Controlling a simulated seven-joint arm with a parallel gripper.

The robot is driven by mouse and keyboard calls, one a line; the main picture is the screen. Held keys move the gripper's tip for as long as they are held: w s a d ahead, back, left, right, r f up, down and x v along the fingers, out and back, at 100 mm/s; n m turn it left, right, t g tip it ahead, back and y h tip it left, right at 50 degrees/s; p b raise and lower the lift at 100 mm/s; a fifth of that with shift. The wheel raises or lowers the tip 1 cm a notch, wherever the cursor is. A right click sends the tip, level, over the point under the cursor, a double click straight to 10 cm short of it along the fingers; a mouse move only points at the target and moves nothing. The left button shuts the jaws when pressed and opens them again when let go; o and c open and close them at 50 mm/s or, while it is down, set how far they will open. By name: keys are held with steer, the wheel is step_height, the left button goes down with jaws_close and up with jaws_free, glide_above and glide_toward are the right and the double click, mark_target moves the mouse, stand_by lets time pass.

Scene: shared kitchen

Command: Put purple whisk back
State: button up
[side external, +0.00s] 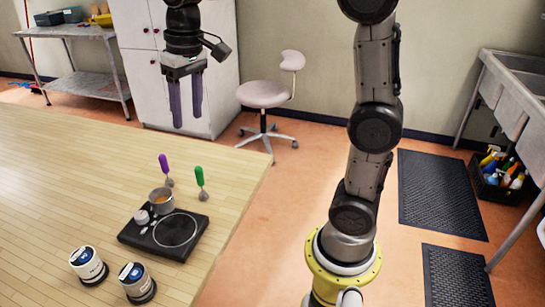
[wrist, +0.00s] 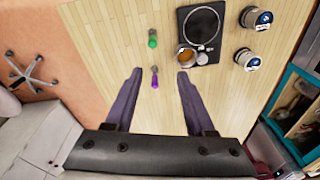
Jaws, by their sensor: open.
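The purple-handled whisk (side external: 165,168) stands upright on the wooden table, handle up, just behind the pot. In the wrist view the purple whisk (wrist: 155,78) shows between and beyond my fingers. A green-handled tool (side external: 200,180) stands to its right, and it also shows in the wrist view (wrist: 152,38). My gripper (side external: 186,108) is open and empty, high above the far part of the table, pointing down. It also shows in the wrist view (wrist: 158,88) with its two fingers wide apart.
A small metal pot (side external: 161,203) sits at the back of a black hot plate (side external: 168,235), beside a small white item (side external: 142,217). Two white canisters with blue lids (side external: 88,264) stand at the front left. The table's (side external: 60,170) left part is clear. A stool (side external: 265,95) stands behind.

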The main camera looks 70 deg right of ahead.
steer(key=s+f+n+t, duration=0.1)
steer(key=s+f+t, duration=0.1)
steer(key=s, duration=0.7)
steer(key=s+a+f+n+t, duration=0.1)
steer(key=s+f, duration=0.3)
steer(key=s, duration=0.5)
steer(key=shift+s+a+f+n+t, duration=0.3)
steer(key=shift+s+f+t, duration=0.1)
steer(key=shift+t, duration=0.3)
